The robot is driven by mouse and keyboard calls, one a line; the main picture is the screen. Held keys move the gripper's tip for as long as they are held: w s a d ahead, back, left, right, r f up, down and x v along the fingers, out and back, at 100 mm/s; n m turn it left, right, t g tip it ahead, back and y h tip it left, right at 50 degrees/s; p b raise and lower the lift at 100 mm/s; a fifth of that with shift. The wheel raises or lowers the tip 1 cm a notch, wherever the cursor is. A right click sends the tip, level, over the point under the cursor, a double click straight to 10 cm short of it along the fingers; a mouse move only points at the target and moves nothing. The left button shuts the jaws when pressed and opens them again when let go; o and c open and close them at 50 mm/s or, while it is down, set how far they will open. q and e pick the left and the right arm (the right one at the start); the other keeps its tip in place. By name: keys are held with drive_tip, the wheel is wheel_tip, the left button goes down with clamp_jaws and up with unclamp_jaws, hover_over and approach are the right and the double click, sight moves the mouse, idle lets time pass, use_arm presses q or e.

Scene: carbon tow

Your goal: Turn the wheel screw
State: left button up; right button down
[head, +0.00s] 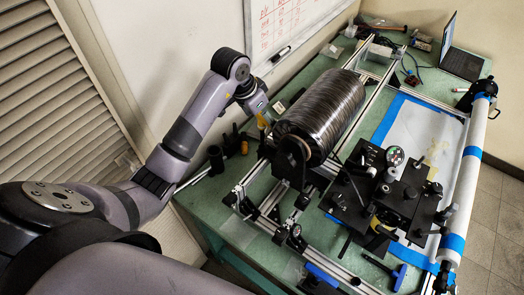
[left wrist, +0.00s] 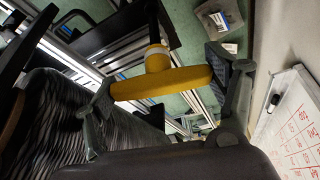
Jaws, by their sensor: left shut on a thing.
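A yellow T-shaped handle (left wrist: 160,83) with a yellow collar and a dark shaft lies across the middle of the left wrist view. My left gripper (left wrist: 162,86) has one finger at each end of its crossbar and is shut on it. In the head view my left gripper (head: 262,117) is beside the left end of the dark fibre spool (head: 325,105), where a little yellow shows. A small wheel with a pale face (head: 395,156) sits on the black mechanism at the right. I cannot tell which part is the wheel screw. My right gripper is not in view.
The green table (head: 215,190) carries an aluminium rail frame around the spool. A long white roller (head: 468,175) with blue tape runs along the right. An open laptop (head: 462,62) is at the back right. A wall whiteboard (head: 285,28) is close behind my left gripper.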

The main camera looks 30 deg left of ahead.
use_arm(q)
drive_tip(key=shift+f, duration=0.1)
idle(0.4)
drive_tip(key=shift+f, duration=0.15)
drive_tip(key=shift+f+b, duration=0.55)
drive_tip(key=shift+f, duration=0.35)
drive_tip(key=shift+m, duration=0.3)
